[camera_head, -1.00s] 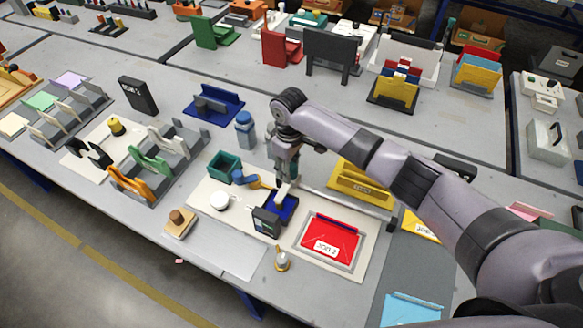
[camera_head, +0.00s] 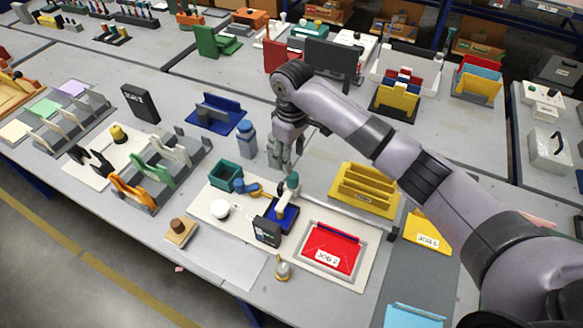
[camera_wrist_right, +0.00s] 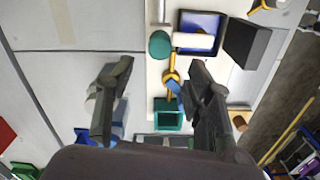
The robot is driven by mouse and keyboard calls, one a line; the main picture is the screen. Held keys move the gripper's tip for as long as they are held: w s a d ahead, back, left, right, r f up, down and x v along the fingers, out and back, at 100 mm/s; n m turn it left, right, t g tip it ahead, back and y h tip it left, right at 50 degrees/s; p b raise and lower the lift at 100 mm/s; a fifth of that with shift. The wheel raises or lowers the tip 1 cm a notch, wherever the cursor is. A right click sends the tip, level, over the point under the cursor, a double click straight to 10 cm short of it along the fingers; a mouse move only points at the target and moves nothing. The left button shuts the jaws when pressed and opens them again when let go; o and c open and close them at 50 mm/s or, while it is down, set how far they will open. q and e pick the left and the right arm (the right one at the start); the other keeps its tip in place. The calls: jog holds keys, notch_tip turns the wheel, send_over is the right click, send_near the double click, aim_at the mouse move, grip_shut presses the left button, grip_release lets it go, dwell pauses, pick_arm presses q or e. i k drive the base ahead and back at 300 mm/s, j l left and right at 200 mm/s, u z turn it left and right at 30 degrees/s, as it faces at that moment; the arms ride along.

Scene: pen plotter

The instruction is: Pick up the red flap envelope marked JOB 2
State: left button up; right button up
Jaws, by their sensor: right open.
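The red flap envelope (camera_head: 330,247) lies flat in a grey frame on the pale mat, right of the blue tray. Its white label (camera_head: 327,259) appears upside down and seems to read JOB 2. My right gripper (camera_head: 283,162) is open and empty, behind and left of the envelope, above the table behind the blue tray. In the right wrist view its two fingers (camera_wrist_right: 160,70) are spread wide with nothing held between them. The envelope is not seen in that view. My left gripper is not in view.
A brass bell (camera_head: 283,268) stands left of the envelope's frame. A yellow rack (camera_head: 368,207) and a yellow envelope (camera_head: 427,233) are nearby.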

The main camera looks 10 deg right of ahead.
aim_at(338, 250)
jog(key=k+j, duration=0.15)
jog(key=k, duration=0.35)
jog(key=k+j, duration=0.1)
jog(key=k, duration=0.4)
jog(key=k+j, duration=0.15)
jog(key=k, duration=0.3)
